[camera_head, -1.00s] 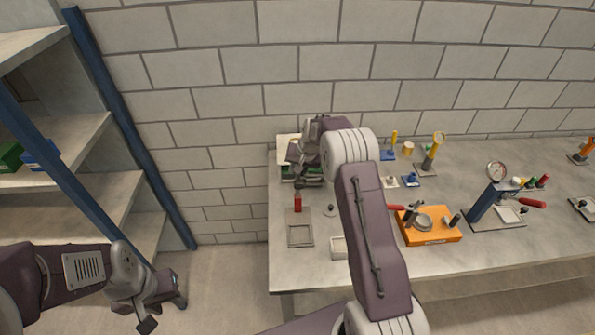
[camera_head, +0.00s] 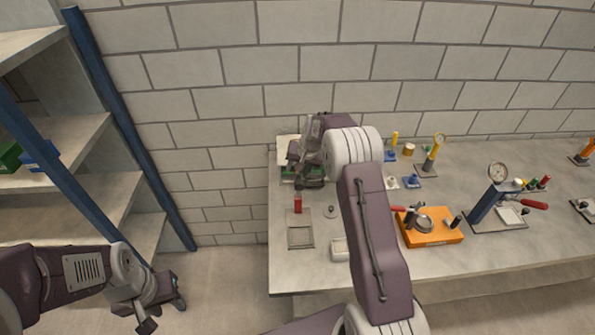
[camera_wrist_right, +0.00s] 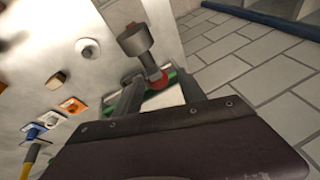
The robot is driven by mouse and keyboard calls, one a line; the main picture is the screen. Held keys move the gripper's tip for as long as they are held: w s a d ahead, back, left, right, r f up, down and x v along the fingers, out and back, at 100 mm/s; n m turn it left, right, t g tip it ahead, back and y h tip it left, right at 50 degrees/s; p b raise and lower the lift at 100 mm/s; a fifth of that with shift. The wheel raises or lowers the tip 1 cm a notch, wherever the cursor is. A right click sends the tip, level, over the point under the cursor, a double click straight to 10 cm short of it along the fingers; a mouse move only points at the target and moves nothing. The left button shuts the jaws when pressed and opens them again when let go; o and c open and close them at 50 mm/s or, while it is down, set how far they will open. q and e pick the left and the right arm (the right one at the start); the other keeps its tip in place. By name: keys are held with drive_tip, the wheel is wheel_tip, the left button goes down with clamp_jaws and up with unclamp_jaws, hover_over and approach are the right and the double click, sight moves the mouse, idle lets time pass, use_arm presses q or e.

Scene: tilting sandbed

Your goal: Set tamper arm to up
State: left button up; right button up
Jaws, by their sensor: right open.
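In the right wrist view a grey metal cylinder head on a short rod (camera_wrist_right: 135,40) with a red part (camera_wrist_right: 157,82) at its lower end lies just beyond and between my right fingers. It may be the tamper arm, but I cannot tell for sure. My right gripper (camera_wrist_right: 163,92) is open; no grip shows. In the head view my right gripper (camera_head: 311,182) is over a green-based item (camera_head: 288,171) at the bench's back left corner and hides much of it. My left gripper (camera_head: 164,314) hangs low at the left, away from the bench; its jaw gap is unclear.
On the bench (camera_head: 375,268) a red cylinder (camera_head: 298,204) stands behind a flat grey plate (camera_head: 300,237). An orange box (camera_head: 430,238) and a gauge press (camera_head: 490,200) stand further right. A brick wall is behind; shelves (camera_head: 65,155) are at the left.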

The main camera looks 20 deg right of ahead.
drive_tip(key=b+v, duration=0.1)
drive_tip(key=v, duration=0.6)
drive_tip(key=shift+r, duration=0.3)
